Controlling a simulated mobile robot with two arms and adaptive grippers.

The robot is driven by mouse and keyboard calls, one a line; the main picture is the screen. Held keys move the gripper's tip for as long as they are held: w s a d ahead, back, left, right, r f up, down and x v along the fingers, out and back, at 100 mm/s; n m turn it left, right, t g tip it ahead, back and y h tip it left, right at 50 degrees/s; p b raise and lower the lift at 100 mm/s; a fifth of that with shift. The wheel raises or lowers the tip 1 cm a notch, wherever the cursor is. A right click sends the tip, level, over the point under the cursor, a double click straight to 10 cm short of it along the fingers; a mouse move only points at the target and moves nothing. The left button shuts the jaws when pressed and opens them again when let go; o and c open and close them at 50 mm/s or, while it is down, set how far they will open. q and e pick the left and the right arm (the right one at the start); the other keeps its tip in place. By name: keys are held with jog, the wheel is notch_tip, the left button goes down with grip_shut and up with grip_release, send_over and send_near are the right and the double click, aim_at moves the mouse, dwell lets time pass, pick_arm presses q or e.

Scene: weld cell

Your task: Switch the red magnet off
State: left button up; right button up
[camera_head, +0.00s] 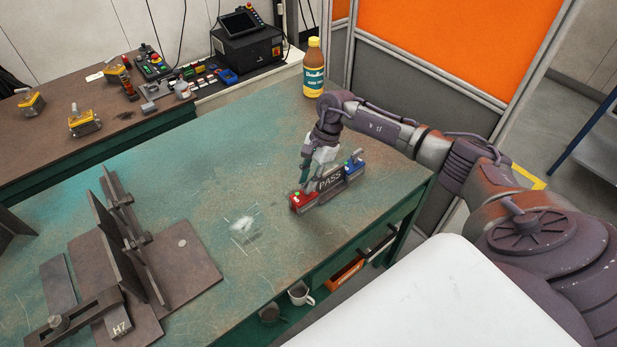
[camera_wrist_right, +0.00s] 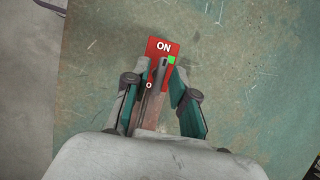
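The red magnet (camera_head: 303,201) lies on the worn green table, near its front edge, in the head view. In the wrist view, the red magnet (camera_wrist_right: 157,46) shows the word ON and a small green square. A dark lever lies along it. My right gripper (camera_head: 306,178) is directly over the magnet. In the wrist view, my right gripper (camera_wrist_right: 154,90) is open, with one finger on each side of the lever. Whether the fingers touch it I cannot tell. The gripper hides part of the magnet. My left gripper is not in view.
A bottle (camera_head: 313,68) stands at the back. Steel plates (camera_head: 180,262) stand on the left. Yellow magnets (camera_head: 84,122) are on the brown bench. The table's middle is mostly clear.

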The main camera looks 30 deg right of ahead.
grip_shut()
jog(key=m+t+b, duration=0.1)
jog(key=m, duration=0.3)
jog(key=shift+s+t, duration=0.1)
jog(key=shift+t, duration=0.2)
jog(key=m+t, duration=0.1)
jog(key=m, duration=0.2)
jog(key=m+t+h+b, duration=0.1)
jog(key=m, duration=0.2)
jog(key=m+t+h+b, duration=0.1)
jog(key=m+b, duration=0.1)
jog(key=m, duration=0.1)
jog(key=shift+a+m, duration=0.1)
jog(key=shift+m, duration=0.3)
jog(key=shift+m+h+b, duration=1)
jog(key=shift+m+b, duration=0.05)
jog(key=shift+m, duration=0.95)
jog(key=shift+r, duration=0.1)
jog(key=shift+o, duration=1.8)
grip_release()
jog(key=shift+s, duration=0.1)
